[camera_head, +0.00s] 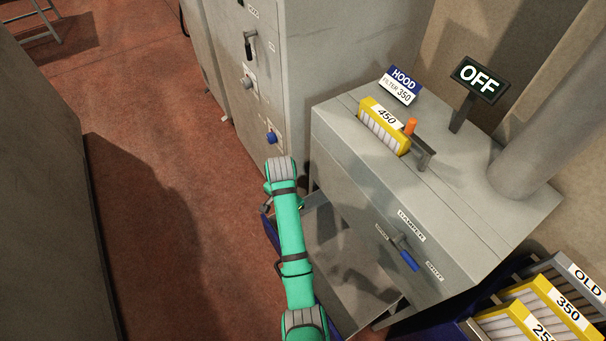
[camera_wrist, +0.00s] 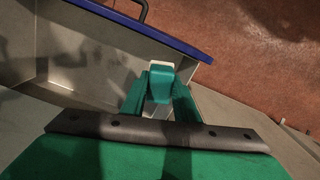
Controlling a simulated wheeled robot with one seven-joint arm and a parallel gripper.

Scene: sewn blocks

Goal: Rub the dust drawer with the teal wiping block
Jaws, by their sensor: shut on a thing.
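The dust drawer (camera_head: 345,262) is pulled out below the hood cabinet, a grey open tray with a blue front. In the wrist view the drawer (camera_wrist: 88,62) fills the upper left, its blue front edge running across the top. My gripper (camera_wrist: 159,98) is shut on the teal wiping block (camera_wrist: 160,84), which shows a pale strip at its far end. The block appears over the drawer's side near the front corner; I cannot tell whether it touches. In the head view my arm hides the block and most of the gripper. Shadows darken the drawer floor, so dust is unclear.
The hood cabinet (camera_head: 335,140) carries a yellow 450 filter (camera_head: 384,127), an OFF sign (camera_head: 480,79) and a blue-handled damper lever (camera_head: 409,260). Yellow filters (camera_head: 550,305) stand in a bin at lower right. The red floor at left is open.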

